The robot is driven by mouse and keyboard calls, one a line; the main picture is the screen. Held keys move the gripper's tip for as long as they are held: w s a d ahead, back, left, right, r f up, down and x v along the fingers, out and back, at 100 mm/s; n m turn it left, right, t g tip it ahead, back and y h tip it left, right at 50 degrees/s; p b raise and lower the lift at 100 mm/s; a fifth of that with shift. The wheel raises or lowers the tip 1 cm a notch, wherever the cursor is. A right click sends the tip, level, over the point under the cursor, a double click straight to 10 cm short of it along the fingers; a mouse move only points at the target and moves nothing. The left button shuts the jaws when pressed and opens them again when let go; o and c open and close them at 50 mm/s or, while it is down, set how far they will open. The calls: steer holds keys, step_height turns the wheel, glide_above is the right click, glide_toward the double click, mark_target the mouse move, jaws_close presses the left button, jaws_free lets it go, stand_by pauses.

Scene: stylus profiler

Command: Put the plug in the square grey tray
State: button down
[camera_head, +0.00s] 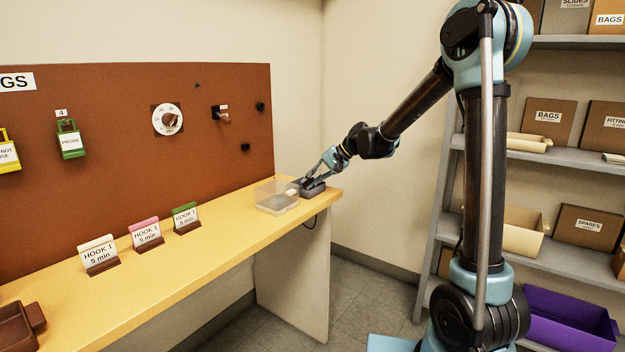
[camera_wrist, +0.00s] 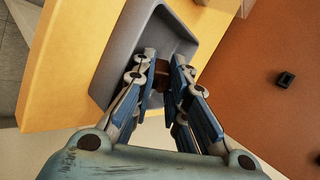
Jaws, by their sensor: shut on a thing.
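The grey tray (camera_head: 316,188) sits at the far right end of the yellow bench. In the wrist view its sloping wall (camera_wrist: 122,45) surrounds the area beyond my fingertips. My gripper (camera_head: 306,184) reaches down to the tray from the upper right. In the wrist view my gripper (camera_wrist: 162,75) is shut on a small brown and dark thing, which I take to be the plug (camera_wrist: 162,72). The blue finger pads hide most of it. I cannot tell whether it touches the tray floor.
A clear box (camera_head: 272,199) stands just left of the tray. Several label cards (camera_head: 147,234) stand along the yellow bench (camera_head: 215,247). A brown tray (camera_head: 18,326) is at the near left. The brown panel (camera_head: 110,130) rises behind the bench.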

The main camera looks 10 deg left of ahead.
stand_by(0.4)
steer(key=c, duration=1.5)
jaws_free()
steer(key=shift+c, duration=0.4)
steer(key=d+r, duration=0.4)
steer(key=r, duration=0.3)
steer(key=shift+d, duration=0.2)
steer(key=shift+r, duration=0.1)
steer(key=v, duration=1.1)
steer(key=shift+d+r, duration=0.2)
steer(key=shift+d, duration=0.2)
